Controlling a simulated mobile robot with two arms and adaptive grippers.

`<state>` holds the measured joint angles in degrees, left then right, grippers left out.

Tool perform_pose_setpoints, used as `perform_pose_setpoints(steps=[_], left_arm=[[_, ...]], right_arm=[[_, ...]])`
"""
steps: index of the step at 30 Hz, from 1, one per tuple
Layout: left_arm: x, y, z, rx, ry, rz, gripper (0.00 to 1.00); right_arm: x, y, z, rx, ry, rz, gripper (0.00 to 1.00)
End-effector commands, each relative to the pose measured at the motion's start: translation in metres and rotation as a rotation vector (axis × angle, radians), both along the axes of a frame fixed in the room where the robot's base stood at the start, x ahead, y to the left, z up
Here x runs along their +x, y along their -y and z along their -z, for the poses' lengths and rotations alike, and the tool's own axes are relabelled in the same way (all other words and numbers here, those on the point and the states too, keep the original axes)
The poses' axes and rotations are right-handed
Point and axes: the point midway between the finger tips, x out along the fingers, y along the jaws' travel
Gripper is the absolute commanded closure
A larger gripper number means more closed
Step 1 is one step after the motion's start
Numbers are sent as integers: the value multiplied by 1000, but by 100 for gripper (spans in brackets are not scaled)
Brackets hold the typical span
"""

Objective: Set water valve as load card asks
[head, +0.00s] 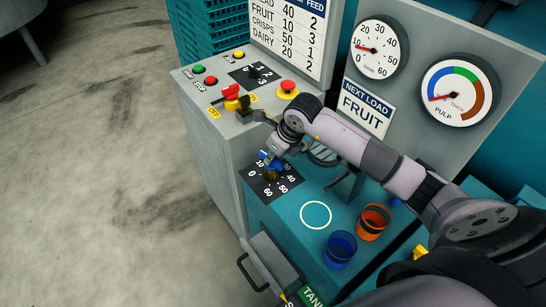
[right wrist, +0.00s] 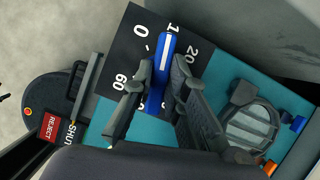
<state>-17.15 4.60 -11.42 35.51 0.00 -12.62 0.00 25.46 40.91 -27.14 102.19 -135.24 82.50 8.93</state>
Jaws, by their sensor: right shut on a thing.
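The water valve has a blue handle with a white stripe (right wrist: 162,62) on a black dial plate (head: 247,180) marked 0 to 60. In the right wrist view its stripe points close to the 10 mark, which is partly covered. My right gripper (head: 272,163) is shut on the handle, one finger on each side of it. The load card (head: 368,108) reads NEXT LOAD FRUIT. My left gripper is not in view.
Blue (head: 340,250) and orange (head: 373,222) cups stand on the teal top beside a white circle (head: 316,215). The grey control box (head: 215,120) carries buttons and a red-and-yellow switch. A pulp gauge (head: 459,90) is at right. Open floor (head: 100,180) lies left.

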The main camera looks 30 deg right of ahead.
Motion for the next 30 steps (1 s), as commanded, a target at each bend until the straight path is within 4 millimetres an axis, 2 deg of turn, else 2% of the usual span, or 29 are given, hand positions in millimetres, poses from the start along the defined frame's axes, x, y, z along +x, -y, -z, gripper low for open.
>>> perform_pose_setpoints(steps=[12, 28, 29, 30], left_arm=[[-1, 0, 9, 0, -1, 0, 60], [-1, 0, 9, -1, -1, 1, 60], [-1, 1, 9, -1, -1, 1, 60], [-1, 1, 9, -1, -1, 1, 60]], right_arm=[[0, -1, 0, -1, 1, 190, 100], [0, -1, -1, 0, 0, 216, 100], [0, -1, -1, 0, 0, 216, 85], [0, -1, -1, 0, 0, 216, 82]])
